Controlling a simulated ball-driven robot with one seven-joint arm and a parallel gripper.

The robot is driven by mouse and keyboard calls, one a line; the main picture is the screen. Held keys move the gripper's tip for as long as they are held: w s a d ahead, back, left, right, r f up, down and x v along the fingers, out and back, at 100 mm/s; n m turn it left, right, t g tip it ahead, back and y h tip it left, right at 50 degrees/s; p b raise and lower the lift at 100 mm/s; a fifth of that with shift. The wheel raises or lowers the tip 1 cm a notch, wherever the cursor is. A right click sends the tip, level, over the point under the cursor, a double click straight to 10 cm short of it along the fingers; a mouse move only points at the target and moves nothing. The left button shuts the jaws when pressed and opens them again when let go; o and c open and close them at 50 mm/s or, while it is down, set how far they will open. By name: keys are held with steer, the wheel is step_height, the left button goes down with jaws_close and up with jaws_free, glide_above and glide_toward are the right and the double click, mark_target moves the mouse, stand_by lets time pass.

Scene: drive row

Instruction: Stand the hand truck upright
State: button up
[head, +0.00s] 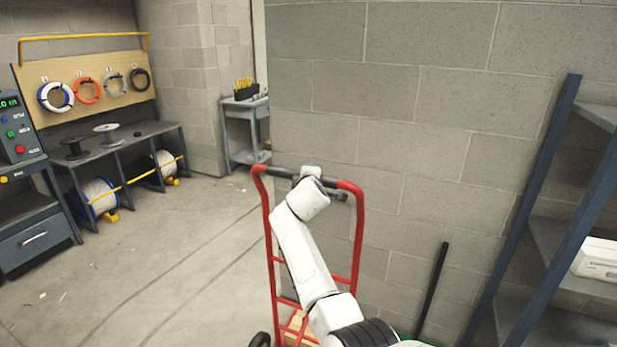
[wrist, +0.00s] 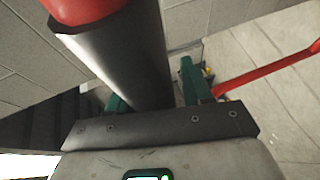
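The hand truck (head: 363,235) has a red tube frame and a dark grip (head: 280,172) across its top bar. It stands in front of the block wall, close to upright in the head view; any slight lean is hard to judge. My gripper (head: 312,174) is at the top bar. In the wrist view the dark grip (wrist: 125,50) runs between the green fingers of my gripper (wrist: 153,92). The grip partly covers the left finger, and whether both fingers press on it is unclear. My arm hides part of the frame.
A light brown box (head: 298,322) shows low on the truck, beside a black wheel (head: 261,339). A blue shelf rack (head: 540,215) stands right and a black post (head: 432,290) leans by the wall. A workbench (head: 120,145) is at left. Floor left of the truck is clear.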

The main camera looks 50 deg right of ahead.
steer(key=shift+o, duration=0.6)
steer(key=shift+s+d+f, duration=0.15)
steer(key=shift+d+f, duration=0.1)
steer(key=v, duration=1.1)
steer(key=shift+w+a+r, duration=0.15)
steer(key=shift+w+a, duration=0.05)
